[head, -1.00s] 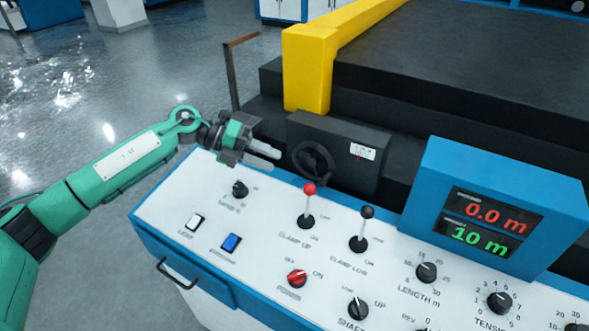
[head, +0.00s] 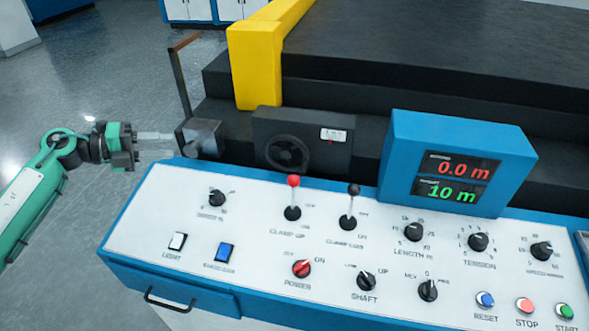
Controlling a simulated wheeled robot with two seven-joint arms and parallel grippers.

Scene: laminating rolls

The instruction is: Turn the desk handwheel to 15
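The black handwheel (head: 287,153) is on the front of a dark box behind the left half of the control desk. My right gripper is out of view.
The white desk top (head: 260,215) carries a red-knobbed lever (head: 293,197), a black-knobbed lever (head: 350,207), several dials and buttons. A blue display housing (head: 400,150) reads 0.0 m and 10 m. A yellow frame (head: 255,65) rises behind the handwheel. Open floor lies left.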

